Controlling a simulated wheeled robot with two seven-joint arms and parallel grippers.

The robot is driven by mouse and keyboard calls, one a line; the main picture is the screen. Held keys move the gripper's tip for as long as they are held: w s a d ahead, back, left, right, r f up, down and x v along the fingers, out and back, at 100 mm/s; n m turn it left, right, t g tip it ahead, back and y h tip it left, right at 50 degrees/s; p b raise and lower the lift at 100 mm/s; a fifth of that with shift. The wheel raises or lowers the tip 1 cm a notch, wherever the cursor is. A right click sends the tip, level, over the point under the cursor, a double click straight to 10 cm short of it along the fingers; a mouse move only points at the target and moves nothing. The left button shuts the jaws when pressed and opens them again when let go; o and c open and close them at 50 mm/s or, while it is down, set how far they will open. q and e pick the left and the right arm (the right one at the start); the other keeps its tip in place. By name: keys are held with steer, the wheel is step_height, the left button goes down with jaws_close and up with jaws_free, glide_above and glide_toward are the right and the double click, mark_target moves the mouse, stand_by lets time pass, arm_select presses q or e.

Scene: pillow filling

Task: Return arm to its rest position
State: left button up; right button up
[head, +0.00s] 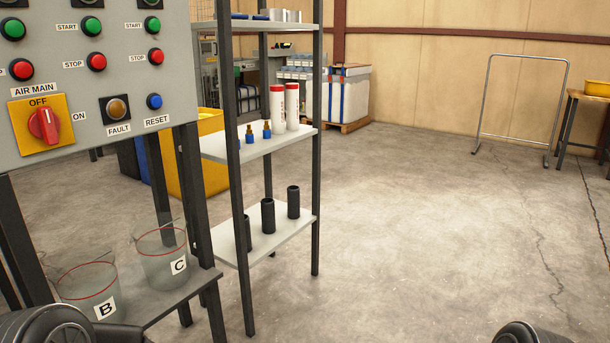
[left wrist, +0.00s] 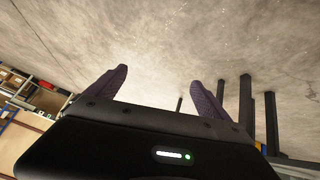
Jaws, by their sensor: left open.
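My left gripper (left wrist: 158,92) shows in the left wrist view with its two dark fingers spread apart. Nothing is between them, and bare concrete floor lies behind. In the head view, dark rounded parts of my arms show at the bottom left and bottom right edges. Neither gripper's fingers show in the head view. My right gripper is out of view.
A control panel (head: 150,60) stands at the left, above a shelf with clear beakers B (head: 88,288) and C (head: 162,255). A metal rack (head: 315,150) holds bottles and black cylinders (head: 268,216). The floor (head: 420,240) at centre and right is clear.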

arm_select(q)
steer(key=s+a+f+n+g+y, duration=0.1)
steer(key=s+f+n+g, duration=0.2)
steer(key=s+f, duration=0.7)
steer(key=s+a+f+n+g, duration=0.1)
steer(key=s+f+n+g, duration=0.15)
steer(key=s+f, duration=0.75)
steer(key=s+r+p, duration=0.3)
steer(key=r+p, duration=1.4)
steer(key=r, duration=0.1)
steer(key=s+d+r+p, duration=0.1)
steer(key=s+r+p, duration=0.2)
steer(key=r+p, duration=1.3)
step_height(320, 180, up, 3)
steer(key=shift+s+d+r+p, duration=0.15)
steer(key=shift+r+p, duration=0.05)
steer(key=shift+p, duration=0.15)
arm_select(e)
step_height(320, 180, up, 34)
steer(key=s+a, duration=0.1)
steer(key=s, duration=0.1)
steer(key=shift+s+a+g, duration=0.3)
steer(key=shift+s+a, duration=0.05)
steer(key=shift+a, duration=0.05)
arm_select(q)
steer(key=shift+c, duration=0.2)
